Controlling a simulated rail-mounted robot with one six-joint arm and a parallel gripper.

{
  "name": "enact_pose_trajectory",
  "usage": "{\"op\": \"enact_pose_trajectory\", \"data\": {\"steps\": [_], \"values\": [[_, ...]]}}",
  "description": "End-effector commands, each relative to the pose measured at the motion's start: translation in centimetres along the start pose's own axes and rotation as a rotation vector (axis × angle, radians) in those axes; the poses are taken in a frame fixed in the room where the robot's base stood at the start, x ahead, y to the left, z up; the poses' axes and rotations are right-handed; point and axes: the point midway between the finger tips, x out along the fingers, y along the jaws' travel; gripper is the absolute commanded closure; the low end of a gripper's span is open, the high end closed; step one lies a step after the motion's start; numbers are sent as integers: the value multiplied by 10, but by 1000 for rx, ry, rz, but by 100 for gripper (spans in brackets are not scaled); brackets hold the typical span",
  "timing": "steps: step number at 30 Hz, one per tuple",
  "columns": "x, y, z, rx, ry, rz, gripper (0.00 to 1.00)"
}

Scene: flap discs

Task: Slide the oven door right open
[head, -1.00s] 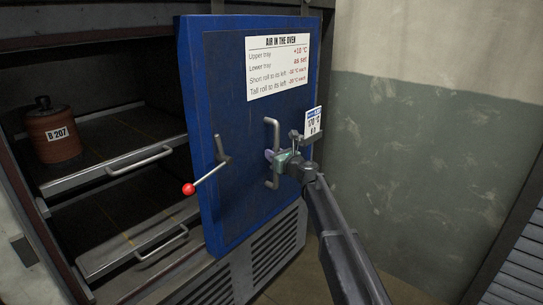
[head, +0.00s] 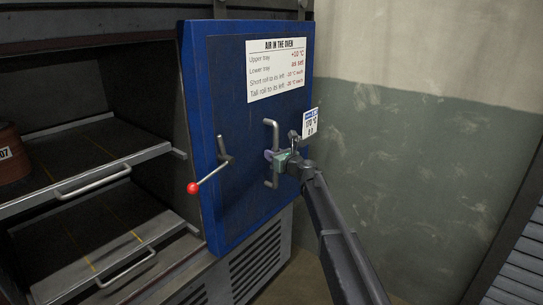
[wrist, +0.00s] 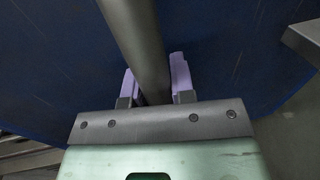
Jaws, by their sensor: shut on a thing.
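The blue oven door (head: 252,120) stands slid to the right, and the oven's inside shows to the left of it. A grey vertical bar handle (head: 272,130) is fixed on the door's face. My gripper (head: 272,156) is shut on this handle at its middle. In the wrist view, the purple finger pads of my gripper (wrist: 158,85) lie on both sides of the grey handle bar (wrist: 136,40). A latch lever with a red ball (head: 193,188) is on the door's left part, pointing down and left.
Inside the oven are an upper tray (head: 85,187) and a lower tray (head: 120,277) with bar handles. A brown roll (head: 12,158) stands on the upper tray, cut by the picture's left edge. A wall (head: 420,170) is to the right, with a slatted panel (head: 517,265) nearer.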

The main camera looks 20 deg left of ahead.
Motion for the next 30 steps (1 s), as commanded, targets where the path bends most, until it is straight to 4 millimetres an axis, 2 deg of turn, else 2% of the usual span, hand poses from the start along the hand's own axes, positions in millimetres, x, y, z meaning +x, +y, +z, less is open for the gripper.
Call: {"op": "enact_pose_trajectory", "data": {"steps": [13,14,18,26,30], "values": [[1,-5,0,0,0,-7,100],[1,-5,0,0,0,-7,74],[1,-4,0,0,0,-5,52],[0,-3,0,0,0,-3,52],[-10,-2,0,0,0,-3,52]]}}
